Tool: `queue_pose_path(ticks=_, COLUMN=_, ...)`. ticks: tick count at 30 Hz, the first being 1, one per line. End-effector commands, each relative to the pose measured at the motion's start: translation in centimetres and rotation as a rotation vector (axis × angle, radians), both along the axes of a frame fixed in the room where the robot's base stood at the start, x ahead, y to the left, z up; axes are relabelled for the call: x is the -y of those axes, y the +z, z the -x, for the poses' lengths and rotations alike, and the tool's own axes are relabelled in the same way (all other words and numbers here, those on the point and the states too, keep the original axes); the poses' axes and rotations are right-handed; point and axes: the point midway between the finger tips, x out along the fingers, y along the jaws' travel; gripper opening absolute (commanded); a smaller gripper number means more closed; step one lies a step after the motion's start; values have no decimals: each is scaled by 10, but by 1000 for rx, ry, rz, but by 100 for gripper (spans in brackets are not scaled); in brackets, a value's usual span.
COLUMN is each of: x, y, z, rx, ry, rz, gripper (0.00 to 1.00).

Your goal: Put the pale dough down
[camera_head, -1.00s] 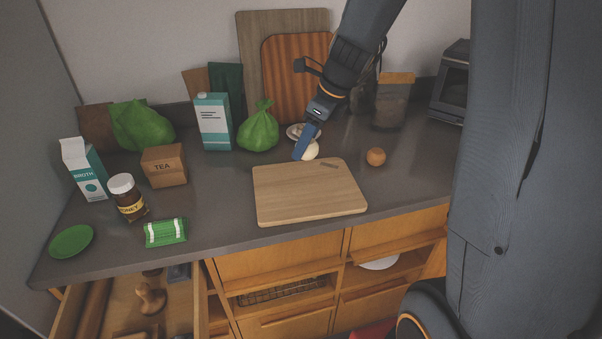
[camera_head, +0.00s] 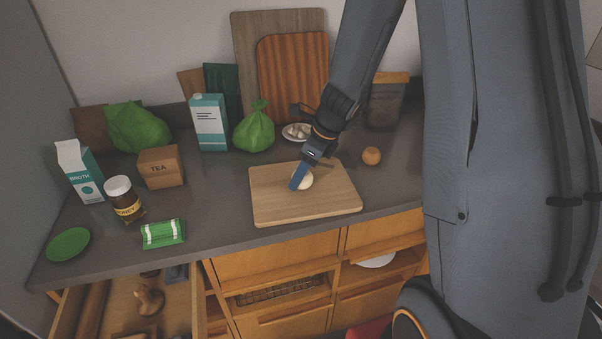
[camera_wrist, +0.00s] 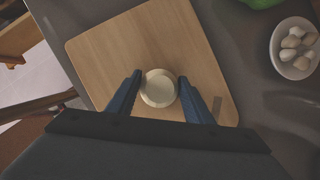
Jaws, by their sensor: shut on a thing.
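The pale dough (camera_head: 304,180) is a small cream-coloured round lump, partly hidden behind a blue finger in the head view. In the wrist view the dough (camera_wrist: 159,88) sits between the two fingers, over the cutting board. My gripper (camera_head: 299,178) is shut on the dough, with its fingers (camera_wrist: 158,90) on either side. The light wooden cutting board (camera_head: 285,208) lies flat below it; it fills the middle of the wrist view (camera_wrist: 110,50). I cannot tell whether the dough touches the board.
A brown round item (camera_head: 371,156) lies right of the board. A white plate of pale lumps (camera_head: 291,137) stands behind it. A green bag (camera_head: 254,132), a tea box (camera_head: 161,168) and a honey jar (camera_head: 124,197) stand left. An open drawer (camera_head: 197,300) juts out below.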

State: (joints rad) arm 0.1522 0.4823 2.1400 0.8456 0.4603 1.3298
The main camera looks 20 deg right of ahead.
Motion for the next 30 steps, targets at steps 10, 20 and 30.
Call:
queue_pose_path(ticks=10, x=0, y=-3, z=0, rx=0, ry=0, rz=0, gripper=65)
queue_pose_path(ticks=20, x=0, y=2, z=0, rx=0, ry=0, rz=0, gripper=65)
queue_pose_path(ticks=30, x=18, y=54, z=13, rx=5, ry=-2, rz=0, gripper=65)
